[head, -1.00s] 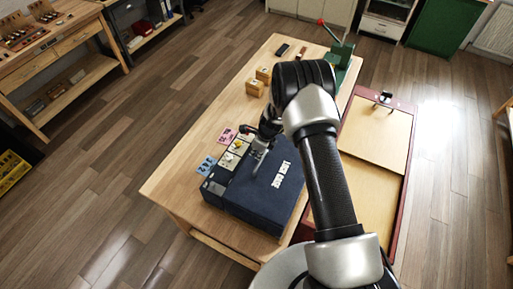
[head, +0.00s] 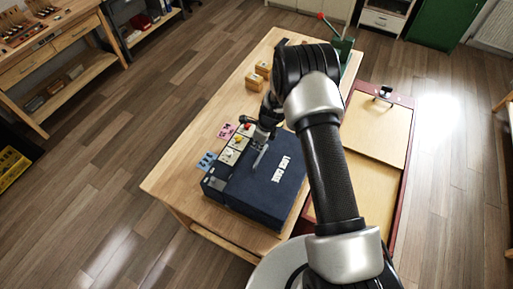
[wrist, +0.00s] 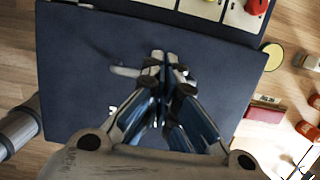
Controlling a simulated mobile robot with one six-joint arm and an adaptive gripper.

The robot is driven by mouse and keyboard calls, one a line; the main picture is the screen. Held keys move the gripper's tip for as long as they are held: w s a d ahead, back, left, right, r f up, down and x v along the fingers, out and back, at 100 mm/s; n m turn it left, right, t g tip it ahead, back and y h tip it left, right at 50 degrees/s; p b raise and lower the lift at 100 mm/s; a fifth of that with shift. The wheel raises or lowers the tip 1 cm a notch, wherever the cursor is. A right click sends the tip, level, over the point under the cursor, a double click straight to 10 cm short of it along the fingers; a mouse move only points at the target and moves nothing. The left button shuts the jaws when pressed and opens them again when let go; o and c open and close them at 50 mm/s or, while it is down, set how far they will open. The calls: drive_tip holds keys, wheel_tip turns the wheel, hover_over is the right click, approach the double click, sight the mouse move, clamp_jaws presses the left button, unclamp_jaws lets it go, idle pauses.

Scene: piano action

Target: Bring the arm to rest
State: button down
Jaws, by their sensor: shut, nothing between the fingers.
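My gripper (wrist: 165,62) is shut and empty in the wrist view, above the dark blue top of a box (wrist: 75,60). In the head view the same box, marked with white lettering (head: 283,170), sits on the wooden table, and my gripper (head: 258,160) is over its left part. My arm reaches across from the lower right. A grey lever or handle on the box lies close to the fingertips; I cannot tell whether they touch.
A panel with red and yellow knobs (head: 238,142) lines the box's left side, with pink (head: 226,131) and blue (head: 206,161) cards beside it. Wooden blocks (head: 254,82) and a green press (head: 343,45) stand farther back. A red-framed board (head: 411,120) is at right.

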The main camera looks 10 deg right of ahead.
drive_tip(key=v, duration=0.8)
drive_tip(key=shift+r, duration=0.3)
drive_tip(key=shift+s+d, duration=0.1)
drive_tip(key=s+d+r+n+t+b, duration=0.1)
drive_tip(key=s+r+n+t+b, duration=0.1)
drive_tip(key=s+r+n+b, duration=1.25)
drive_tip(key=s+d+f+n+h+b, duration=0.1)
drive_tip(key=s+f+n+b, duration=0.4)
drive_tip(key=s+b, duration=0.2)
drive_tip(key=s+d+f+n+t+h+b, duration=0.1)
drive_tip(key=s+f+n+b, duration=0.4)
drive_tip(key=s, duration=0.6)
drive_tip(key=shift+s+d+b, duration=0.2)
drive_tip(key=shift+d+b, duration=0.5)
drive_tip(key=shift+b, duration=0.55)
drive_tip(key=shift+n, duration=0.25)
